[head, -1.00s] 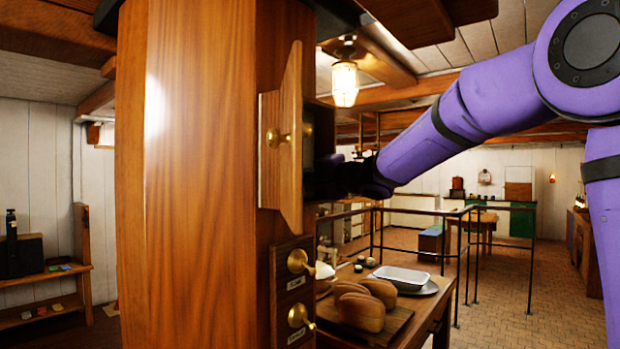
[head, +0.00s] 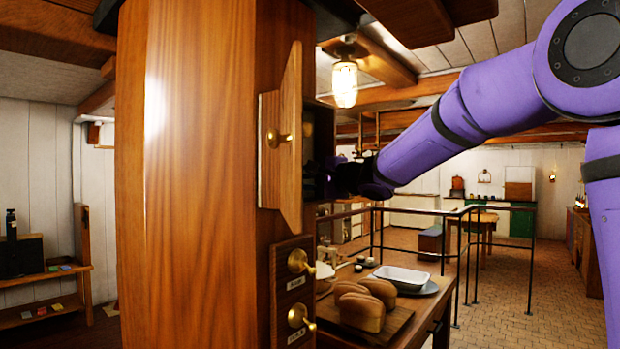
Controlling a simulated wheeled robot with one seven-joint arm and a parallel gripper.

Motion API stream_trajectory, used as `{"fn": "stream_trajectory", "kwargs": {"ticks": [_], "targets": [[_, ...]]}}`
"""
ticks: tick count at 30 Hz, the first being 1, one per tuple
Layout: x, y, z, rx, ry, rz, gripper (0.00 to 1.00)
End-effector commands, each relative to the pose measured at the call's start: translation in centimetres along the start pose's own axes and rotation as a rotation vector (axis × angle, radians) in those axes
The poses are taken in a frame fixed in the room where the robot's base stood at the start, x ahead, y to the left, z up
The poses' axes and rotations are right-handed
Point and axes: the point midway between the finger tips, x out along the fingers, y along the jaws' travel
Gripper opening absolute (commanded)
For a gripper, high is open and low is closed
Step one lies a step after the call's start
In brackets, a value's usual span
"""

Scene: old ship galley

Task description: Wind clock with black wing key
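A tall varnished wooden case (head: 200,180) fills the left middle of the head view. A small wooden door (head: 290,140) with a brass knob stands open on its side. My purple arm reaches in from the right to the dark opening behind this door. My gripper (head: 345,176) is a dark shape at that opening, partly behind the door edge, and its fingers cannot be made out. No clock face and no black wing key can be made out; the door and case hide the inside of the opening.
Two brass knobs (head: 298,261) with small labels sit below the door. A table (head: 425,325) with bread loaves (head: 362,308) and a white tray (head: 402,277) stands behind. A black railing (head: 470,250) and tiled floor lie beyond. A lamp (head: 344,84) hangs overhead.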

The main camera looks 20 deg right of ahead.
Motion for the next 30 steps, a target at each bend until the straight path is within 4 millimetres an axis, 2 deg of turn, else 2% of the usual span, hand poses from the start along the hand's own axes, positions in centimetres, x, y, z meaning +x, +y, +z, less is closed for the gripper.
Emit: {"fn": "stream_trajectory", "kwargs": {"ticks": [15, 30], "targets": [[-5.4, -0.1, 0.0, -0.002, 0.002, -0.002, 0.36], [-6.0, -0.1, 0.0, -0.002, 0.001, -0.001, 0.36]]}}
